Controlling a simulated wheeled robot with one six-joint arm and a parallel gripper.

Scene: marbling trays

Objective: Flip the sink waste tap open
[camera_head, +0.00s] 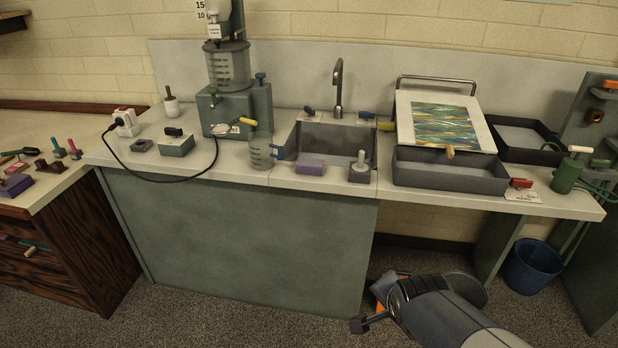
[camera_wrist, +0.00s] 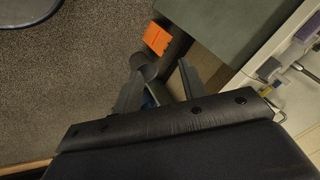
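The sink (camera_head: 330,140) is set in the counter, with a tall grey spout (camera_head: 338,85) behind it. I cannot tell which of these, if either, is the waste tap. My gripper (camera_head: 368,318) is low in front of the counter, well below and apart from the sink. In the wrist view my gripper (camera_wrist: 158,88) has its fingers spread with nothing visibly held between them.
The green cabinet front (camera_head: 240,245) stands left of my arm. A grey tray (camera_head: 450,172) with a marbled sheet (camera_head: 445,125) is right of the sink. A purple block (camera_head: 310,166) and dark handled block (camera_head: 360,170) sit at the front edge. A blue bucket (camera_head: 531,268) stands on the floor.

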